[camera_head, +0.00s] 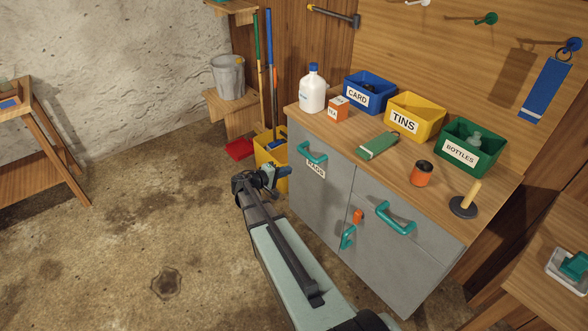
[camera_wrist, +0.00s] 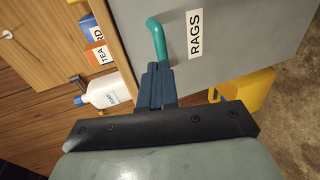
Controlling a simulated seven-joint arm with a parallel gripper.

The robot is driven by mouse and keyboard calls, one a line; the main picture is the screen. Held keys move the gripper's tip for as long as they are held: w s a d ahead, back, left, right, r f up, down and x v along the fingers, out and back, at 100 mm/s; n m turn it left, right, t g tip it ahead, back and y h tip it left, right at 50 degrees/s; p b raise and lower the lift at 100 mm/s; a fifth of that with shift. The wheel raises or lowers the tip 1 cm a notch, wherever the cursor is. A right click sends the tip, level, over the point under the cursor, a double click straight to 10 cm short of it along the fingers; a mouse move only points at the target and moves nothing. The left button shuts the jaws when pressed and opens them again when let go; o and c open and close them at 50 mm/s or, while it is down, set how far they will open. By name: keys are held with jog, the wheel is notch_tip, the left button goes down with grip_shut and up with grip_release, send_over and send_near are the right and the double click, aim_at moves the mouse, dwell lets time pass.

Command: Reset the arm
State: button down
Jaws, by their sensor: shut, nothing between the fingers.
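My gripper (camera_head: 282,172) is shut with nothing between its fingers. In the wrist view the closed dark fingers (camera_wrist: 158,72) point at the teal handle (camera_wrist: 157,40) of the RAGS door. The fingertips overlap the handle's lower end in that picture; I cannot tell whether they touch it. The same handle (camera_head: 312,154) shows in the head view, up and right of the gripper.
A yellow bin (camera_head: 268,152) stands on the floor just behind my gripper. The floor at left (camera_head: 150,230) is mostly clear.

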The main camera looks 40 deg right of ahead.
jog(key=shift+v, duration=1)
jog(key=s+a+f+m+g+y, duration=0.1)
jog(key=s+a+f+g+y, duration=0.2)
jog(key=s+a+f+y, duration=1.3)
jog(key=s+a+f+g, duration=0.1)
jog(key=s+a+f, duration=0.3)
jog(key=s, duration=0.4)
jog(key=s+a+f+g, duration=0.2)
jog(key=s+a+f, duration=0.2)
jog(key=s+a, duration=0.3)
jog(key=s+a+f+g+h, duration=0.1)
jog(key=s+a+f, duration=0.3)
jog(key=s, duration=0.7)
jog(key=shift+a+f+n, duration=0.2)
jog(key=shift+a+n, duration=0.1)
jog(key=shift+a, duration=0.8)
